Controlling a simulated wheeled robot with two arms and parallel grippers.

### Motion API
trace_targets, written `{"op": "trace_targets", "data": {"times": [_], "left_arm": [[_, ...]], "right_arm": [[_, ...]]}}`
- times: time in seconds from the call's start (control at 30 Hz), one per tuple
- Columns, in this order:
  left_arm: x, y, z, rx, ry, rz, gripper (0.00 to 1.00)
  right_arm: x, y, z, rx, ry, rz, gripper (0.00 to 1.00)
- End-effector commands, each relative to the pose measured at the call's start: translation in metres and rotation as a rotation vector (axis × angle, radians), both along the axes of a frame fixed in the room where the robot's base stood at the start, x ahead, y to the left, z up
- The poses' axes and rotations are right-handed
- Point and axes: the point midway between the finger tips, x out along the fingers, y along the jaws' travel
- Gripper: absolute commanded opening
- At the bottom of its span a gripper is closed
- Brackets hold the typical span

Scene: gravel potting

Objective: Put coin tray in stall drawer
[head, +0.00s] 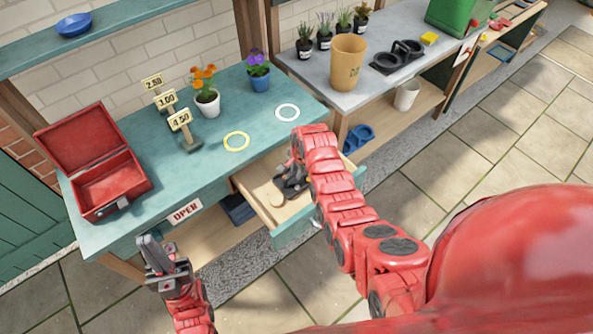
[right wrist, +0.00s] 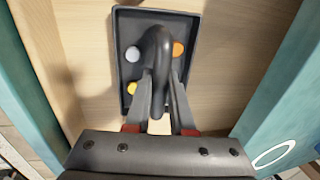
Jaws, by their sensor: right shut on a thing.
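The stall drawer (head: 297,223) is pulled open below the teal counter, with a pale wood inside and a teal front. The coin tray (right wrist: 127,60) is a dark rectangular tray with an arched handle and a few silver, orange and yellow discs. My right gripper (right wrist: 160,88) is shut on the tray's handle. The tray is inside the drawer's outline, over its wooden floor; I cannot tell whether it touches the floor. In the head view my right arm partly hides the tray and drawer. My left gripper (head: 152,250) is in front of the counter, away from the drawer; its jaw opening is unclear.
On the teal counter (head: 225,172) stand an open red cash box (head: 111,184), price signs (head: 180,120), two flower pots (head: 207,101) and two rings (head: 237,141). A grey bench (head: 320,72) with pots stands at the right. The paved floor in front is clear.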

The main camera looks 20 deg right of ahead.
Motion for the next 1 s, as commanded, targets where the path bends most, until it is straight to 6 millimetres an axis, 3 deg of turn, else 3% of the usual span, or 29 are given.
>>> {"op": "trace_targets", "data": {"times": [0.2,0.23,0.37,0.8,1.0], "left_arm": [[0.000,0.000,-0.005,0.000,0.000,0.000,0.00],[0.000,0.000,-0.003,0.000,0.000,0.000,0.00],[0.000,0.000,-0.003,0.000,0.000,0.000,0.00],[0.000,0.000,-0.002,0.000,0.000,0.000,0.00],[0.000,0.000,-0.009,0.000,0.000,0.000,0.00]], "right_arm": [[0.000,0.000,-0.005,0.000,-0.001,0.000,0.00],[0.000,0.000,-0.004,0.000,0.000,0.000,0.27],[0.000,0.000,-0.003,0.000,0.000,0.000,0.50],[0.001,0.000,0.003,0.000,-0.003,0.000,0.51],[-0.003,-0.001,0.020,0.000,-0.004,0.000,0.51]]}}
